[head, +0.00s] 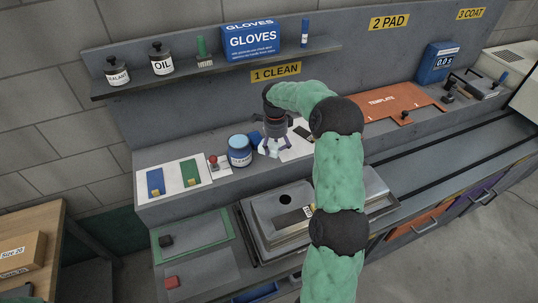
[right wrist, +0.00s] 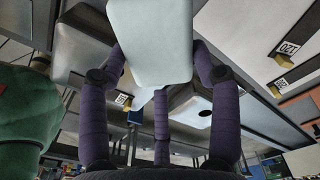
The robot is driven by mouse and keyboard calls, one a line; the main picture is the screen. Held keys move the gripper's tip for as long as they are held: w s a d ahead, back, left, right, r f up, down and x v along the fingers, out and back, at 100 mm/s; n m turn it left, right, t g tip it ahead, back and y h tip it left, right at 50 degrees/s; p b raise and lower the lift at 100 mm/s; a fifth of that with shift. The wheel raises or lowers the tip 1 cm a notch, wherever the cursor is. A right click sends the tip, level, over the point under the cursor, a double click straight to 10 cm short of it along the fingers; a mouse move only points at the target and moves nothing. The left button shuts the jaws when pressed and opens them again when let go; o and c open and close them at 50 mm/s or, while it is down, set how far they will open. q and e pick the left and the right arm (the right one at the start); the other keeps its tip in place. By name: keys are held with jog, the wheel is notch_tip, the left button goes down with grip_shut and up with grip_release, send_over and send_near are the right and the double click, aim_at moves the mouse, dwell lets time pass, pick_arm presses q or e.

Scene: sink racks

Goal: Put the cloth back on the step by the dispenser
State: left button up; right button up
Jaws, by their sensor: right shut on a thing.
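My right gripper (head: 273,145) points down over the grey step (head: 228,181), below the "1 CLEAN" sign. It is shut on a pale, whitish cloth (head: 268,150), partly hidden by the fingers. In the right wrist view the cloth (right wrist: 150,42) is a pale folded block between the purple fingers. A round tub with a blue lid (head: 240,151), perhaps the dispenser, stands just left of the cloth. Whether the cloth touches the step is unclear. My left gripper is not in view.
A red-topped button (head: 213,162) and a white sheet with blue and green pads (head: 172,179) lie left of the tub. A shelf (head: 112,92) with bottles and a GLOVES box (head: 251,41) is above. A metal machine (head: 285,212) stands in front; an orange template (head: 385,103) lies right.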

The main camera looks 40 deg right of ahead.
jog(key=w+f, duration=0.1)
jog(key=f, duration=0.1)
jog(key=w+f, duration=0.1)
jog(key=w, duration=0.1)
jog(key=w+f, duration=0.1)
jog(key=f, duration=0.1)
jog(key=shift+w+d+f, duration=0.15)
jog(key=shift+d+f, duration=0.15)
jog(key=shift+w+f, duration=0.15)
jog(key=shift+f, duration=0.15)
notch_tip(320, 180, down, 3)
jog(key=shift+r, duration=0.15)
jog(key=shift+f, duration=0.2)
jog(key=o, duration=1.2)
jog(key=shift+o, duration=0.2)
jog(key=shift+r, duration=0.1)
